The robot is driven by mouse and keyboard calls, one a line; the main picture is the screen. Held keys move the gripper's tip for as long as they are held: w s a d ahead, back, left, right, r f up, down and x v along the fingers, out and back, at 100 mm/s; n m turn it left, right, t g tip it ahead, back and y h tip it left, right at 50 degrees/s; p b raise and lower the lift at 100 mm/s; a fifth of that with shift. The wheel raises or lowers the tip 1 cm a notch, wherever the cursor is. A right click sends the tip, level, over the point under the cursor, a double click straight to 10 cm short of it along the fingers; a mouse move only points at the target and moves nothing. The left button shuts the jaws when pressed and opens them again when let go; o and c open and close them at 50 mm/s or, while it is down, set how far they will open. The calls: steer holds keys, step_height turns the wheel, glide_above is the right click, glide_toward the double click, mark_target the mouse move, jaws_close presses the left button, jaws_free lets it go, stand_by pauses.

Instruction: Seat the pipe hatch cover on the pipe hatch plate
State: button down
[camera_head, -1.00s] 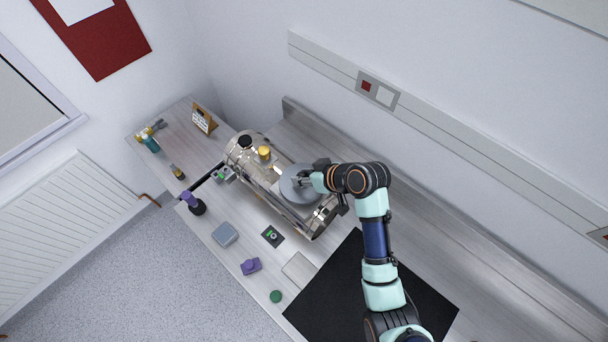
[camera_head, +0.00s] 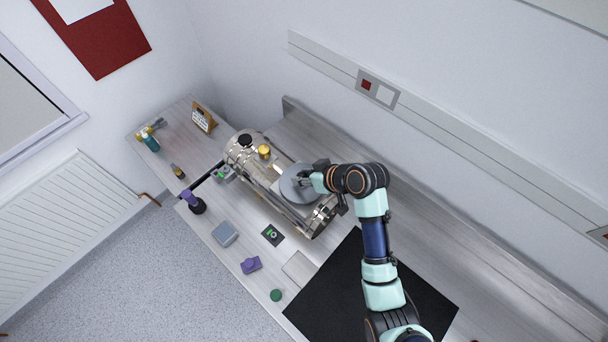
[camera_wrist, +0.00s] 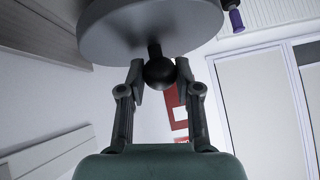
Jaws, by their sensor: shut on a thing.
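The pipe hatch cover is a grey disc (camera_head: 296,184) in the head view, above the right part of the shiny metal chamber (camera_head: 245,160). In the wrist view the disc (camera_wrist: 150,28) fills the top, with a dark ball knob (camera_wrist: 159,73) on a short stem. My gripper (camera_wrist: 159,75) is shut on this knob, and it also shows in the head view (camera_head: 306,180) at the disc's right side. The pipe hatch plate cannot be made out; the disc probably hides it. I cannot tell whether the disc touches the chamber.
A yellow cap (camera_head: 264,152) and a black cap (camera_head: 244,140) stand on the chamber left of the disc. A purple-topped item (camera_head: 192,201), a grey box (camera_head: 225,234) and a purple block (camera_head: 251,265) lie in front. A black mat (camera_head: 370,290) lies at right.

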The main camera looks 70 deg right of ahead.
steer(key=shift+f+b, duration=0.35)
steer(key=shift+f, duration=0.35)
steer(key=c, duration=0.7)
jaws_free()
steer(key=v, duration=1.2)
steer(key=w+a+r+n+t+p, duration=0.1)
steer(key=w+a+r+n+p, duration=0.15)
steer(key=w+a+r, duration=0.45)
steer(key=w+a+r+n+p, duration=0.1)
steer(key=w+a+r+p, duration=0.2)
steer(key=w+a, duration=0.7)
steer(key=a+r+n+t+y, duration=0.1)
steer(key=a+r, duration=0.1)
steer(key=a, duration=0.4)
steer(key=w+a+r+t+p, duration=0.1)
steer(key=a+r, duration=0.2)
steer(key=a, duration=0.3)
steer(key=w+a+r+n+t+y+p, duration=0.1)
steer(key=a+r, duration=0.2)
steer(key=a, duration=0.3)
steer(key=shift+w+a+n+y, duration=0.15)
steer(key=shift+a+n+y, duration=0.15)
steer(key=shift+n, duration=0.05)
